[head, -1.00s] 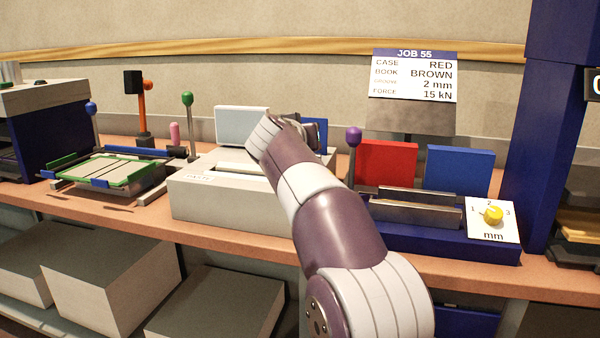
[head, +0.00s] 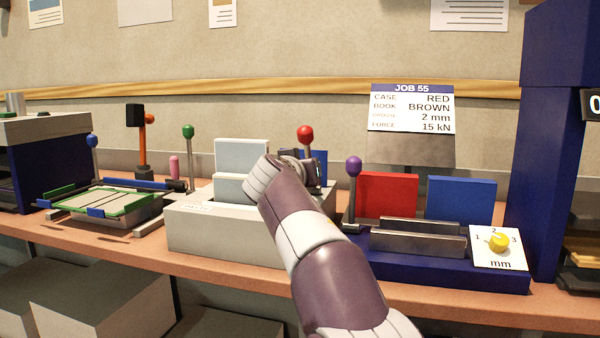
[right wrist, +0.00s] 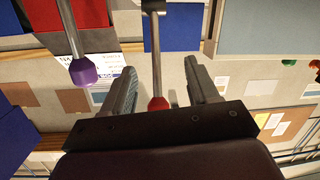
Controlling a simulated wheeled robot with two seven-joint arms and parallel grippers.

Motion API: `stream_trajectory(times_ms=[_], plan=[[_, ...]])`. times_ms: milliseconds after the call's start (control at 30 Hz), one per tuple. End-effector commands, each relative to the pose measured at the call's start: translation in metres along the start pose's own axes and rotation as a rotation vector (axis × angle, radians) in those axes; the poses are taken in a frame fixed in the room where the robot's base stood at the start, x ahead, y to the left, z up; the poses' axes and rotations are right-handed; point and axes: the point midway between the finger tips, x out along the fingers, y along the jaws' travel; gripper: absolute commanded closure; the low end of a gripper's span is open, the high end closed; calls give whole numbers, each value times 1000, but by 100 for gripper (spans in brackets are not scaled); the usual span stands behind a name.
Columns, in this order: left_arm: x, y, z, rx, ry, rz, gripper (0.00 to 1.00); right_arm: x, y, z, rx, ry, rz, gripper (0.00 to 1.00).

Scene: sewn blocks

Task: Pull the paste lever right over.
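A lever with a red knob (head: 305,134) stands at the right end of the white machine (head: 225,232), whose small front label is too small to read surely. My right gripper (head: 305,165) is at this lever, just below the knob in the head view, and hides most of its shaft. In the right wrist view, the red knob (right wrist: 157,103) and shaft lie between the two separated fingers of my right gripper (right wrist: 163,85), with gaps showing on both sides. My left gripper is out of view.
A purple-knobbed lever (head: 353,168) stands close right of my arm, beside the blue base (head: 440,265) with metal plates. A green-knobbed lever (head: 188,132) is left of the white machine. Red (head: 388,195) and blue (head: 460,198) panels stand behind the blue base.

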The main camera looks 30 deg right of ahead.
Motion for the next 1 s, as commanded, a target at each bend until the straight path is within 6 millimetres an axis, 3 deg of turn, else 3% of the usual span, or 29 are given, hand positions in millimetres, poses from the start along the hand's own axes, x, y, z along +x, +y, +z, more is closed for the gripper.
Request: stream_trajectory(times_ms=[267,600,700,1000], plan=[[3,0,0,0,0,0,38,-14,-1,1,0,0,-2,41],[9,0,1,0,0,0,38,-98,-1,0,1,2,-5,41],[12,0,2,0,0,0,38,-114,-1,2,0,0,-3,41],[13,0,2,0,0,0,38,-127,0,0,0,0,0,41]])
